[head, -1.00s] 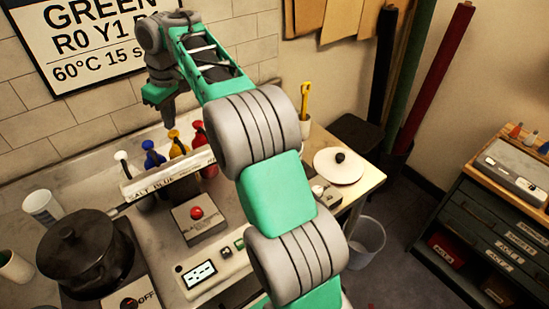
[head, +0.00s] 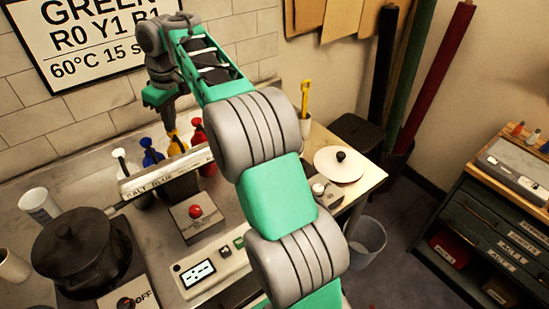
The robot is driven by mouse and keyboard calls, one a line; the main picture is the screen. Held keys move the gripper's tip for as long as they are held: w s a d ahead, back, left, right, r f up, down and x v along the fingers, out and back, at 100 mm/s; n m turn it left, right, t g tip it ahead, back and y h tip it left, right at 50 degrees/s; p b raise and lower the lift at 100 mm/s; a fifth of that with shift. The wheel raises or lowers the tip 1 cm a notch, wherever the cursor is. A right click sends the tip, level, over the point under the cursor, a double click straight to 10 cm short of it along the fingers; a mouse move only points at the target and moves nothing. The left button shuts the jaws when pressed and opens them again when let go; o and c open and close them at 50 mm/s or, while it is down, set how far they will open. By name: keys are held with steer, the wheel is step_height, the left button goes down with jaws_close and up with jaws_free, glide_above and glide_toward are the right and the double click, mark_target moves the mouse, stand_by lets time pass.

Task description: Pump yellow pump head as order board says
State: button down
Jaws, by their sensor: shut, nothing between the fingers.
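The order board (head: 75,62) on the wall reads "GREEN", "R0 Y1 B1" and "60°C 15 s", with its right part hidden by my arm. The yellow pump head (head: 176,147) stands between the blue pump head (head: 151,150) and the red pump head (head: 197,132), behind a labelled rack. My gripper (head: 170,126) is shut and empty, pointing down right at the top of the yellow pump head. It seems to touch it, but I cannot be sure of contact. A white pump head (head: 121,160) is at the left of the row.
A black lidded pot (head: 78,248) sits on a burner at left front. A box with a red button (head: 195,211) and a panel with a display (head: 197,272) lie in front of the rack. A white cup (head: 38,206) stands at left.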

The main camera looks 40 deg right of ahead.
steer(key=shift+f+b, duration=0.45)
steer(key=shift+f, duration=0.3)
steer(key=shift+r, duration=0.1)
steer(key=shift+r+p, duration=1.3)
steer(key=shift+p, duration=0.2)
steer(key=shift+r, duration=0.1)
step_height(320, 180, up, 6)
steer(key=p, duration=0.6)
